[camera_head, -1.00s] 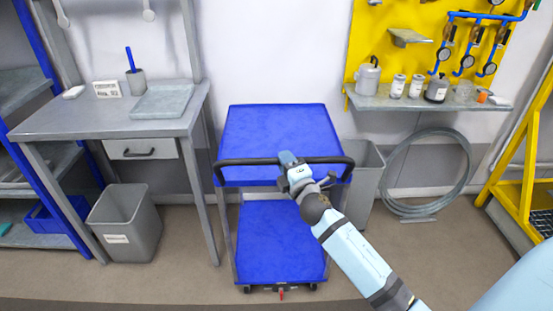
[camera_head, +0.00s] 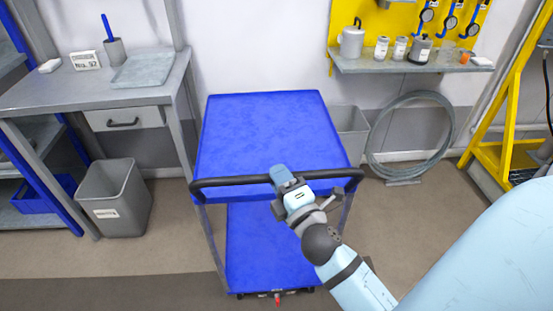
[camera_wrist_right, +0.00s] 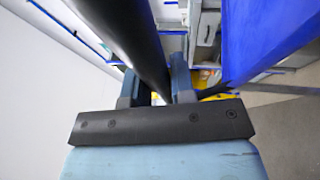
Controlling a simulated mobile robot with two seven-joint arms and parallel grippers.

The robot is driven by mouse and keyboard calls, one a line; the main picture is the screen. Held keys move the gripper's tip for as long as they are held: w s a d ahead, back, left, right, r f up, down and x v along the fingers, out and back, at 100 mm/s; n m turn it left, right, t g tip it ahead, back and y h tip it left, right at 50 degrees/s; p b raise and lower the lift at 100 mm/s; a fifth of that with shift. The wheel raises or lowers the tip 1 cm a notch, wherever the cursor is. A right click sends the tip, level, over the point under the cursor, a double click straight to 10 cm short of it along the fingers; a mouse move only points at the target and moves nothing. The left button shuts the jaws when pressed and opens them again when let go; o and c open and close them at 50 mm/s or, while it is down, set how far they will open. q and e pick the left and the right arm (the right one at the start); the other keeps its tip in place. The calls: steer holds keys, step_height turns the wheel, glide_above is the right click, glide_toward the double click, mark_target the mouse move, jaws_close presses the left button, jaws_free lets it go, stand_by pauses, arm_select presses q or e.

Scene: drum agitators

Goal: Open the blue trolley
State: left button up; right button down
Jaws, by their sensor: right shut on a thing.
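The blue trolley (camera_head: 262,135) stands in the middle of the head view, with a blue top shelf, a blue lower shelf and grey posts. A black handle bar (camera_head: 228,182) runs across its near side. My right gripper (camera_head: 283,178) is at the middle of this bar and shut on it. In the right wrist view the dark bar (camera_wrist_right: 135,40) passes between the two fingers of the gripper (camera_wrist_right: 158,85). A small red part (camera_head: 277,297) shows low at the trolley's near edge. My left gripper is not in view.
A grey workbench (camera_head: 60,95) with a drawer (camera_head: 124,118) stands left of the trolley, with a grey bin (camera_head: 115,195) below it. Another bin (camera_head: 350,130) and a coiled hose (camera_head: 372,140) are behind right. A yellow frame (camera_head: 510,110) stands at far right. Floor shows between bench and trolley.

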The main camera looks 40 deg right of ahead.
steer(key=s+a, duration=0.2)
steer(key=s, duration=0.1)
steer(key=shift+s+r+b, duration=0.1)
steer(key=shift+r+b, duration=0.05)
steer(key=shift+b, duration=0.15)
steer(key=c, duration=1)
jaws_free()
steer(key=shift+d, duration=0.1)
steer(key=shift+o, duration=0.2)
